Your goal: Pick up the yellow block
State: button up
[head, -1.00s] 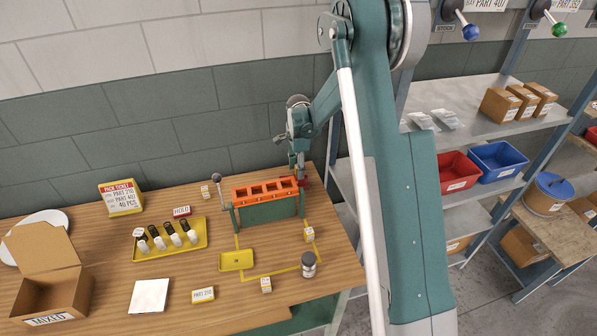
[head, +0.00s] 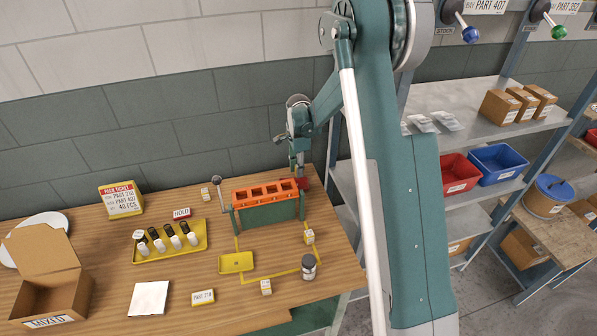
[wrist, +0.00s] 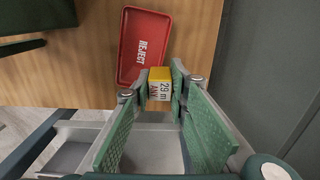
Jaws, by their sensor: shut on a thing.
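In the wrist view, a yellow block (wrist: 159,88) with a white printed label, partly readable as "29 m", is between the fingertips of my gripper (wrist: 160,92). My gripper is shut on it, with green pads on both sides. A red REJECT tray (wrist: 142,45) lies beyond the block. In the head view, my gripper (head: 299,168) is at the back right of the table, behind the right end of the orange-topped fixture. The red tray (head: 304,182) shows partly there. The held block cannot be made out in that view.
The orange-topped green fixture (head: 265,197) stands just left of my gripper. Small yellow-and-white blocks sit behind it (head: 205,194), at right (head: 309,237) and in front (head: 266,287). A dark-lidded jar (head: 309,266) is at front right. A shelf (head: 455,110) stands to the right.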

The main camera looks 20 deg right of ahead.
notch_tip(320, 180, up, 9)
jog(key=shift+f, duration=0.1)
dwell(0.4)
dwell(0.6)
jog(key=s+a+n+p, duration=0.2)
jog(key=n, duration=0.1)
jog(key=s+a+n+p, duration=0.1)
jog(key=p, duration=0.1)
jog(key=shift+f+n, duration=0.3)
jog(key=shift+f, duration=0.1)
jog(key=shift+f, duration=3.05)
jog(key=shift+f+p, duration=0.3)
jog(key=shift+f, duration=1.55)
